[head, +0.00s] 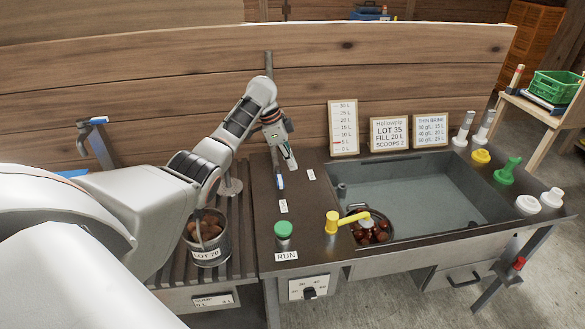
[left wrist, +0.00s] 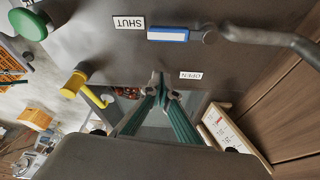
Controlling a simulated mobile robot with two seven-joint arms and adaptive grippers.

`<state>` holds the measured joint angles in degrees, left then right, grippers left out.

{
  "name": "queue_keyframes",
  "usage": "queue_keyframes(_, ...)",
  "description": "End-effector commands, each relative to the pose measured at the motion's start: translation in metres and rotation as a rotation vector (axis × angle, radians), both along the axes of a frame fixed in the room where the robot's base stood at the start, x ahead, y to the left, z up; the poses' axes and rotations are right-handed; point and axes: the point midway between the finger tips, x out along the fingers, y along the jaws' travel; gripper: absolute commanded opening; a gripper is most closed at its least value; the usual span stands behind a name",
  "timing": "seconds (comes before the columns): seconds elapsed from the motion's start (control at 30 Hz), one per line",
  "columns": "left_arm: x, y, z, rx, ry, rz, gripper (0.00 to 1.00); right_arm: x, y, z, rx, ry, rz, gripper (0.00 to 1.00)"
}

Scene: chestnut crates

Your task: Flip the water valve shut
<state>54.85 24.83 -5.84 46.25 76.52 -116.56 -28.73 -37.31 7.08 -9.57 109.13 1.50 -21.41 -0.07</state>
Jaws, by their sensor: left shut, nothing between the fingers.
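The water valve's blue lever handle (head: 280,182) lies on the dark counter at the foot of a grey pipe. In the left wrist view the blue handle (left wrist: 168,34) points at the SHUT label (left wrist: 129,22), its end close to it. The OPEN label (left wrist: 190,75) lies off to the side, away from the handle. The two labels are small in the head view. My left gripper (head: 291,163) is just above the counter beside the handle, apart from it. Its green fingers (left wrist: 160,84) are together and empty. My right gripper is not in view.
A green RUN button (head: 284,229) and a yellow spout (head: 345,218) stand nearer the front. A sink (head: 487,191) holds a pot of chestnuts. A bucket labelled LOT 70 (head: 209,255) stands left. Signs (head: 342,128) line the back, before a plank wall.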

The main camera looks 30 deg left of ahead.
Motion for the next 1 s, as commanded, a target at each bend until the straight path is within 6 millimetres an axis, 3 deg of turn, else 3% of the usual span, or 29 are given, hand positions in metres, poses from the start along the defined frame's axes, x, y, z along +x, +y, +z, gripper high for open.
queue_keyframes(0.1, -0.005, 0.006, 0.020, 0.000, -0.002, 0.000, 0.00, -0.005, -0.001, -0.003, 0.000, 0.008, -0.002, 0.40)
queue_keyframes(0.3, -0.009, 0.010, 0.040, -0.002, -0.001, 0.000, 0.00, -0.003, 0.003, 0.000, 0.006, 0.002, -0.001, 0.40)
queue_keyframes(1.0, -0.010, 0.011, 0.043, -0.002, 0.000, 0.001, 0.00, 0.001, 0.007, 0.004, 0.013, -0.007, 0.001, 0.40)
